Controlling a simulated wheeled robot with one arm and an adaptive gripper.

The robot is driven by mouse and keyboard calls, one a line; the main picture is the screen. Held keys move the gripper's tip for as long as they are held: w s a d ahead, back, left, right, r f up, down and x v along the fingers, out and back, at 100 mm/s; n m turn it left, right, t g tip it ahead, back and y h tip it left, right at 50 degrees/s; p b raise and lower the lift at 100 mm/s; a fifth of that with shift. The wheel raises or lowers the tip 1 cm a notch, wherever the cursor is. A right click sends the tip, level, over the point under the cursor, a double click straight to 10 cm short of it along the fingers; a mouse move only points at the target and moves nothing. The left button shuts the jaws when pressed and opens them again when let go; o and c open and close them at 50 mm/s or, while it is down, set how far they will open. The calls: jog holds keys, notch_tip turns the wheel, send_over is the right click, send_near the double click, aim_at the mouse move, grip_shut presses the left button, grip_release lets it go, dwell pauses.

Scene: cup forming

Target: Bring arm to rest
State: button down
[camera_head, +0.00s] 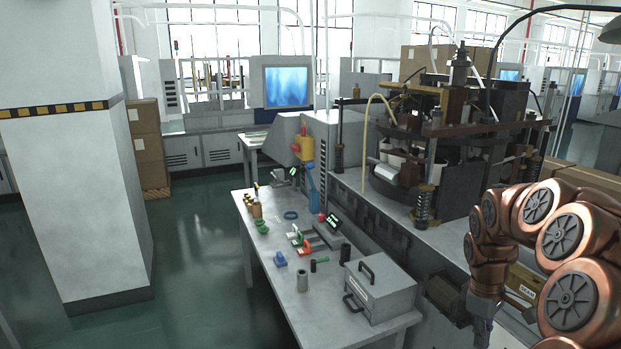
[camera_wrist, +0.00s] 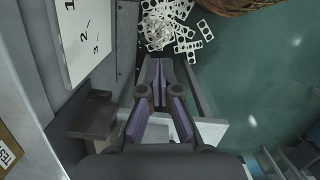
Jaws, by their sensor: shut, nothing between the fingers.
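My arm (camera_head: 566,240) with copper-coloured joints fills the right edge of the head view and bends downward. My gripper (camera_head: 482,332) hangs low beside the machine, near the bottom edge, small and partly cut off. In the wrist view my gripper (camera_wrist: 160,68) points away from the camera with its purple-grey fingers closed together. Nothing shows between the fingertips.
A forming machine (camera_head: 440,150) stands left of my arm. A table (camera_head: 262,262) holds tools and a grey metal box (camera_head: 380,290). In the wrist view, white perforated scraps (camera_wrist: 172,25) lie beyond the fingertips, near a wicker basket (camera_wrist: 235,5). Green floor (camera_wrist: 250,75) is open at right.

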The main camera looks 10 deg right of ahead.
jog(key=s+a+r, duration=0.3)
jog(key=a+r, duration=0.1)
jog(key=a, duration=0.5)
jog(key=s+a+m, duration=0.2)
jog(key=s+a, duration=0.5)
jog(key=s, duration=0.4)
jog(key=s+a+r+m+y+p, duration=0.1)
jog(key=s+a+m, duration=0.2)
jog(key=s+a, duration=0.5)
jog(key=s, duration=0.2)
jog(key=shift+s+a+r, duration=0.15)
jog(key=shift+s+a, duration=0.1)
jog(key=shift+s, duration=0.15)
